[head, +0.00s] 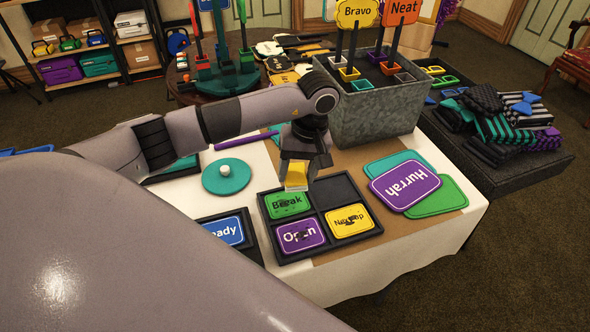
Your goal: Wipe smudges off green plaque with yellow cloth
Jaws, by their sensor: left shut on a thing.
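The green plaque (276,210) reads "Break" and lies in the back left compartment of a black four-part tray (320,257). Dark smudges show on its lettering. My left gripper (296,162) points down over the tray's back edge, shut on a folded yellow cloth (297,178). The cloth is just above or at the plaque's back right corner; I cannot tell whether it touches. A purple "Open" plaque (300,236) and a yellow "Nonstop"-like plaque (349,221), both with dark smudges, lie in the front compartments. The back right compartment is empty. My right gripper is out of view.
A blue plaque (223,232) in a black frame lies left of the tray. A teal disc (226,176) with a white knob sits behind. A purple "Hurrah" plaque (404,186) overlaps teal and green ones at right. A grey metal bin (372,120) with signs stands behind.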

